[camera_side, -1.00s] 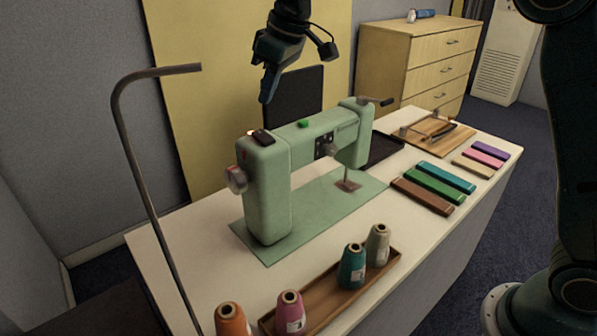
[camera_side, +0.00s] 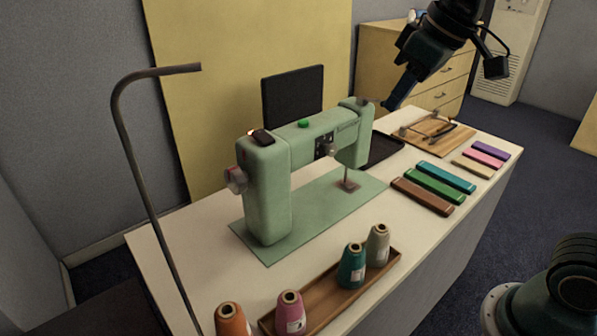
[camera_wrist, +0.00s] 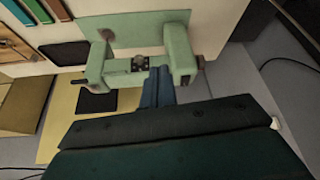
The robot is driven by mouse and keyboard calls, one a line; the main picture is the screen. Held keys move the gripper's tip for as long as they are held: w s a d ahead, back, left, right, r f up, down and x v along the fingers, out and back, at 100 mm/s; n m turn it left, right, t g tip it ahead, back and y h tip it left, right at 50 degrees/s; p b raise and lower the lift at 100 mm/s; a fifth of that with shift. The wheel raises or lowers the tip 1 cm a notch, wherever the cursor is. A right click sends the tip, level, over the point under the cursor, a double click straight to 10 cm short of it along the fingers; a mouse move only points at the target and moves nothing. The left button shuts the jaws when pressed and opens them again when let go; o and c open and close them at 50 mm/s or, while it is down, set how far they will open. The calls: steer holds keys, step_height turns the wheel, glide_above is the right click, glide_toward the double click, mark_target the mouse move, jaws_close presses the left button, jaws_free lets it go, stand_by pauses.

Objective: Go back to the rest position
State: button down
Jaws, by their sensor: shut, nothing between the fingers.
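My gripper (camera_side: 393,102) is shut and empty. In the wrist view the blue fingers (camera_wrist: 157,88) lie together. The pale green sewing machine (camera_side: 267,190) stands on its green base plate on the table; it also shows in the wrist view (camera_wrist: 180,50), beyond the fingertips. No gap shows between the fingers.
A wooden tray (camera_side: 322,302) holds cones of thread at the front. Several coloured bars, one of them green (camera_side: 434,184), lie at the right. A wooden board (camera_side: 425,140) lies at the far end. A bent metal pole (camera_side: 128,130) rises at left. A drawer cabinet (camera_side: 447,85) stands behind.

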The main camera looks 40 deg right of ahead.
steer(key=s+d+f+m, duration=0.1)
steer(key=s+d+f, duration=0.1)
steer(key=s, duration=0.5)
steer(key=s+d+f+m+h, duration=0.1)
steer(key=s+d+f, duration=0.1)
steer(key=s+f, duration=0.3)
steer(key=shift+s+f+t, duration=0.3)
steer(key=shift+s+t, duration=0.1)
steer(key=shift+s, duration=0.75)
stand_by(0.6)
